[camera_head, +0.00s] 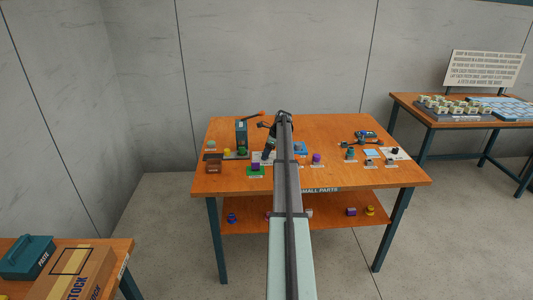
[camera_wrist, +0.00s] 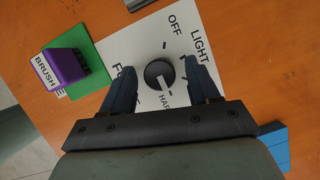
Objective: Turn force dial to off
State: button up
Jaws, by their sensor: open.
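In the wrist view, the force dial (camera_wrist: 159,74) is a round dark knob on a white panel (camera_wrist: 140,45). The panel has tick marks and the words OFF, LIGHT and HARD; another word at its left is partly covered by a finger. A white mark on the knob points down the picture, towards HARD, away from OFF. My gripper (camera_wrist: 160,70) is open, one finger on each side of the dial, with gaps showing between fingers and knob. In the head view my gripper (camera_head: 268,142) is over the table, and the dial is hidden behind my arm.
A purple block (camera_wrist: 66,68) on a green pad (camera_wrist: 90,60), with a BRUSH label, stands left of the panel. A blue item (camera_wrist: 275,143) lies at lower right. The wooden table (camera_head: 225,185) holds a teal device (camera_head: 241,135) and several small parts.

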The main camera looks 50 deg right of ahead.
jog(key=c, duration=1)
jog(key=shift+c, duration=0.2)
jog(key=shift+n, duration=0.4)
jog(key=n, duration=0.1)
jog(key=n+y, duration=0.1)
jog(key=shift+w+d+n+g, duration=0.15)
jog(key=shift+n+g, duration=0.25)
jog(key=n, duration=0.2)
jog(key=n+g+y, duration=0.1)
jog(key=n, duration=0.1)
jog(key=shift+w+g, duration=0.1)
jog(key=shift+g, duration=0.2)
jog(key=n, duration=0.2)
jog(key=n+g, duration=0.1)
jog(key=n, duration=0.1)
jog(key=shift+w+n+g, duration=0.1)
jog(key=shift+n+g, duration=0.2)
jog(key=shift+n, duration=0.1)
jog(key=shift+n+g, duration=0.6)
jog(key=shift+n, duration=0.9)
